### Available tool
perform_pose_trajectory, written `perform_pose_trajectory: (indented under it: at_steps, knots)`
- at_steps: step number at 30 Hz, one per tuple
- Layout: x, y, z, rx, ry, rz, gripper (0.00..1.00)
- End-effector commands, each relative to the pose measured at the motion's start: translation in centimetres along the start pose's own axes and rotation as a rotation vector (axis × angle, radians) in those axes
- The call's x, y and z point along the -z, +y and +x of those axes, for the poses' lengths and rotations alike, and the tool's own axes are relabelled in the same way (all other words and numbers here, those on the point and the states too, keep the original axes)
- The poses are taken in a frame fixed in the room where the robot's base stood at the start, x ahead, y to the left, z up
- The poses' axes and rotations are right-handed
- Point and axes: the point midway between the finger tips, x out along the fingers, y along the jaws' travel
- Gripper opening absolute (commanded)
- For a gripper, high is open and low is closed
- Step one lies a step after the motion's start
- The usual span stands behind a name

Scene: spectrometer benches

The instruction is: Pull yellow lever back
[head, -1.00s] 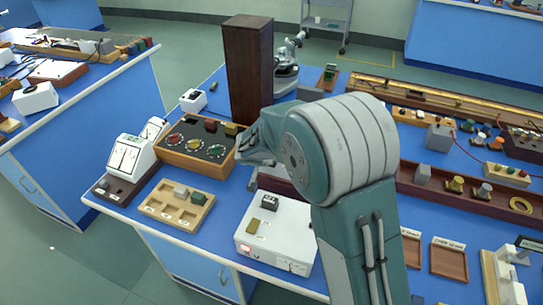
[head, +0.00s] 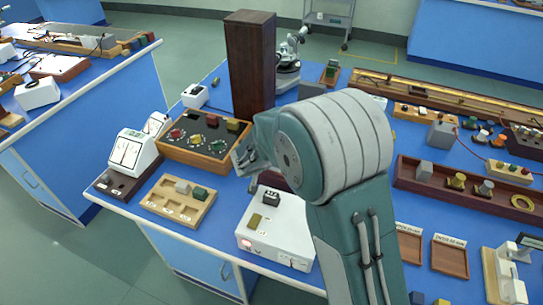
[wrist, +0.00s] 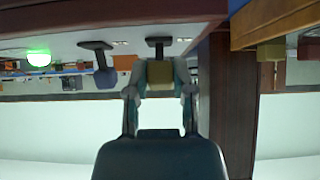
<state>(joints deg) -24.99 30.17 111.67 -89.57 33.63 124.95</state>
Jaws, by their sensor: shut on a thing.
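The yellow lever (wrist: 160,76) shows in the wrist view as an olive-yellow handle below a dark mount (wrist: 158,42). My gripper (wrist: 160,84) has its two fingers on either side of this handle and is shut on it. A second lever (wrist: 105,77) with a dark blue handle hangs apart to the left. In the head view my gripper (head: 245,159) is low beside the wooden knob box, partly behind my arm. The yellow lever cannot be made out there.
A tall dark wooden column (head: 252,65) stands close behind the gripper. The wooden knob box (head: 206,137) is to its left, and a white box (head: 277,228) is in front. A green lamp (wrist: 38,57) glows in the wrist view.

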Motion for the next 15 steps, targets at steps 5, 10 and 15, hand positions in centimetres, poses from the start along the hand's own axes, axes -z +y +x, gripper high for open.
perform_pose_trajectory:
  at_steps: [5, 10, 15]
  knots:
    - [-0.47, -0.05, 0.05, 0.001, -0.009, -0.004, 0.66]
    - [-0.26, -0.02, 0.03, 0.001, -0.005, -0.002, 0.66]
    - [-0.12, 0.06, -0.04, 0.001, -0.003, -0.001, 0.66]
